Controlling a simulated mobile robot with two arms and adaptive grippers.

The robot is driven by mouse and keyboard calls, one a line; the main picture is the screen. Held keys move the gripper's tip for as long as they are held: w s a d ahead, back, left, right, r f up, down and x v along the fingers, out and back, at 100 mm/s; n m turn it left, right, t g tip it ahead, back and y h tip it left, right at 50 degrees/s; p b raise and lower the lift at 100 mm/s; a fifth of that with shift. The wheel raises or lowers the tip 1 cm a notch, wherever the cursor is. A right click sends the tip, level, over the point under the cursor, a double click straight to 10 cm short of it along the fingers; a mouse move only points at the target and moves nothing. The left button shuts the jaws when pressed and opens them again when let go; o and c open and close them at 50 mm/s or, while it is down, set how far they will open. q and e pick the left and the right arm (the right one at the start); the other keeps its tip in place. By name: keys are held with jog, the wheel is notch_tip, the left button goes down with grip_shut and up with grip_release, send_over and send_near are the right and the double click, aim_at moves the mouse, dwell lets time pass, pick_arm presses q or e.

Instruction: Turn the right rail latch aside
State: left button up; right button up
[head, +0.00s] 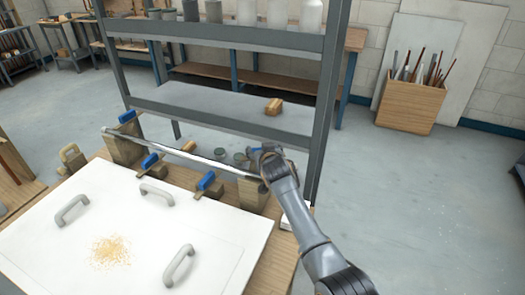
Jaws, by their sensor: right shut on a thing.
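A long metal rail (180,158) rests across two wooden blocks at the back of the bench. The left block (123,149) carries a blue-handled latch (127,116) on top. The right block (252,194) stands under the rail's right end. My right gripper (262,156) is at the top of the right block, shut on what appears to be the right rail latch. The gripper covers most of that latch, so its angle cannot be told. My left gripper is not in view.
Two smaller blue-handled clamps (206,181) sit along the rail between the blocks. A white panel (135,225) with three grey handles and a patch of sawdust (110,250) covers the bench front. A grey shelf rack (230,109) stands behind. Open floor (420,200) lies to the right.

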jog(key=o, duration=1.7)
jog(key=shift+v, duration=3.7)
jog(key=shift+c, duration=0.3)
